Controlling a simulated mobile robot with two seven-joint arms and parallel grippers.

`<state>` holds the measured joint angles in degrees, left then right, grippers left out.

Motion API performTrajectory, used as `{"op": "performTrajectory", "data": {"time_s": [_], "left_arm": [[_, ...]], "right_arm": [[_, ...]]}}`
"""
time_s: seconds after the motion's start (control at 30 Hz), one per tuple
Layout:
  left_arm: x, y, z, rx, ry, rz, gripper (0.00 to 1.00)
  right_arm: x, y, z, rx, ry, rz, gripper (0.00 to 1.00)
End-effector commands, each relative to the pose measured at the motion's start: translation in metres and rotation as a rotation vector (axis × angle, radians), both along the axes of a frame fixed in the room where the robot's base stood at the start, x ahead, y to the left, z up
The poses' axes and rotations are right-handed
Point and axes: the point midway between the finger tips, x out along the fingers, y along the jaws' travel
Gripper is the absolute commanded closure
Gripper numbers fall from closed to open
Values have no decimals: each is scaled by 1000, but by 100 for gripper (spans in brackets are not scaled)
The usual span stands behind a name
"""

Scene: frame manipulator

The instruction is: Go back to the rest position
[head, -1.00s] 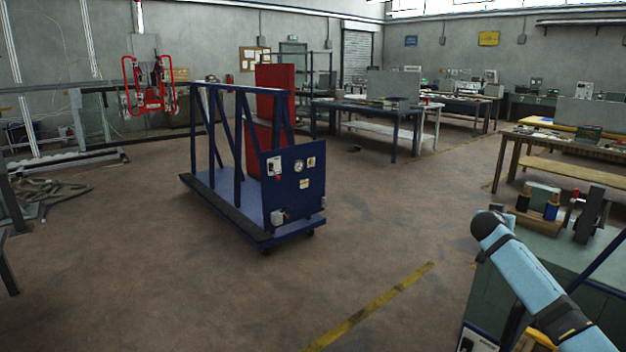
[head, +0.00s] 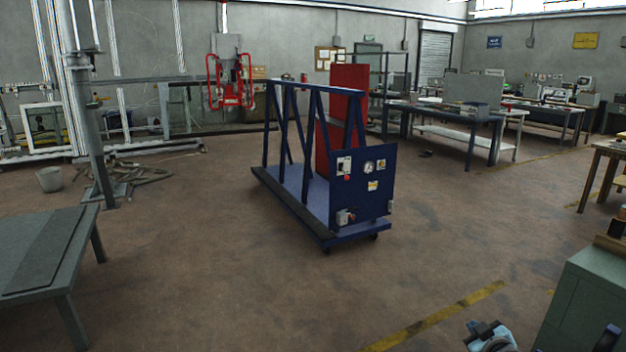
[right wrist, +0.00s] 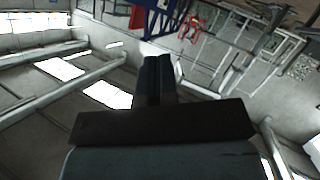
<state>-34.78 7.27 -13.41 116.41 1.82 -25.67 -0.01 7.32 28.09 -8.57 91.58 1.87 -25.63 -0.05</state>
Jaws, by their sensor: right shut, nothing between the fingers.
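My right gripper (head: 485,329) shows at the bottom right edge of the head view, low and partly cut off by the frame. In the right wrist view its dark fingers (right wrist: 157,68) are together, with nothing between them. My left gripper is in neither view. The red frame manipulator (head: 230,84) hangs by the back wall, far from my right gripper. It also shows small and upside down near the top of the right wrist view (right wrist: 193,27).
A blue wheeled cart (head: 367,202) with a red panel (head: 349,78) stands mid-floor. A grey-green table (head: 50,275) is at the lower left, a green cabinet (head: 585,300) at the lower right, close to my right arm. Open floor lies in front of the cart.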

Motion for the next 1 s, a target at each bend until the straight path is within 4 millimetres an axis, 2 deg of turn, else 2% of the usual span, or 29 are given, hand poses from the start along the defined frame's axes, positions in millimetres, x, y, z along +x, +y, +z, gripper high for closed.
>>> {"op": "performTrajectory", "data": {"time_s": [0.03,0.17,0.2,0.3,0.4,0.6,0.77,0.83,1.0], "left_arm": [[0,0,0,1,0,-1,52],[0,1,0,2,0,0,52],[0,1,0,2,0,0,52],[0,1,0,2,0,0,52],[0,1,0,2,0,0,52],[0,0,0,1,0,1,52],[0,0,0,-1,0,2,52],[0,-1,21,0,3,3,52],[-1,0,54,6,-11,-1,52]], "right_arm": [[-25,27,-26,33,34,24,100],[-89,87,-76,119,108,73,100],[-110,105,-88,148,131,85,100],[-166,147,-112,224,185,107,100],[-215,181,-124,294,232,117,100],[-290,227,-130,405,299,113,100],[-337,253,-125,481,340,96,100],[-337,252,-103,476,335,98,100],[-337,250,-72,464,328,103,100]]}}
